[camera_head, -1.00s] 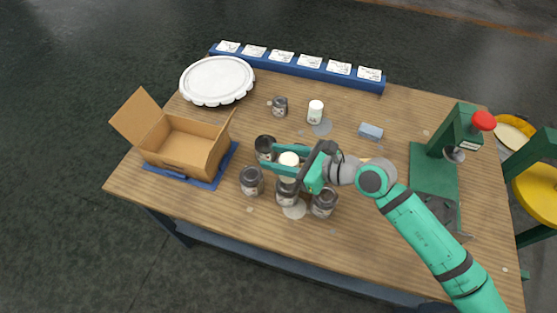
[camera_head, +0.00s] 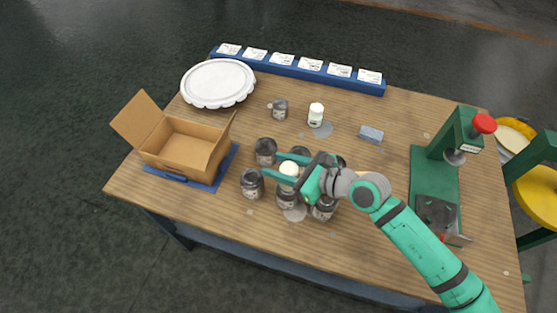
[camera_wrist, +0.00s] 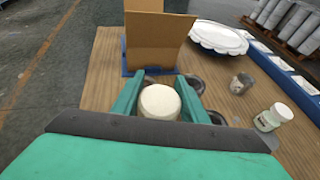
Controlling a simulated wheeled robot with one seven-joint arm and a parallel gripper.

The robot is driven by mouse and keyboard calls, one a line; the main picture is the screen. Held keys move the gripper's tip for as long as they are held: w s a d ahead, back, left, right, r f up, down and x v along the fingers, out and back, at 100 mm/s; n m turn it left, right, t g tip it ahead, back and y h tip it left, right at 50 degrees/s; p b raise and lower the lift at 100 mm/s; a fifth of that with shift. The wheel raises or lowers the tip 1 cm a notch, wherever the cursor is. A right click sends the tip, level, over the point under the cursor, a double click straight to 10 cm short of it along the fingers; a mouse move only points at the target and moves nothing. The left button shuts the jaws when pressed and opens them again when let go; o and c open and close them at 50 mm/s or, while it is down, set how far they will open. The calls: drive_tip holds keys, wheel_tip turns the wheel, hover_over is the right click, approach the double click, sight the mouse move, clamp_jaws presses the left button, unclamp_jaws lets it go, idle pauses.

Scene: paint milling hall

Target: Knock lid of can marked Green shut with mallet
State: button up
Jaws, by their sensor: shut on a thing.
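My gripper (camera_head: 283,166) points left over the group of cans, its two green fingers shut on a cream, round-topped piece (camera_wrist: 160,101). It looks like the head of the mallet; any handle is hidden. Several small cans with dark tops stand below and around the gripper, among them a back-left can (camera_head: 265,151), a front-left can (camera_head: 252,184), a front-middle can (camera_head: 287,199) and a front-right can (camera_head: 324,208). Others are partly hidden by my gripper and wrist. The labels are too small to read, so I cannot tell which can is marked Green.
An open cardboard box (camera_head: 186,150) stands at left on a blue mat. Behind are a white scalloped disc (camera_head: 217,83), a grey can (camera_head: 279,111), a white jar (camera_head: 316,115) and a blue card rack (camera_head: 300,70). A blue-grey block (camera_head: 371,133) and green press (camera_head: 432,170) stand right.

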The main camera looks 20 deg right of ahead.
drive_tip(key=shift+f, duration=1.3)
wheel_tip(320, 180, up, 6)
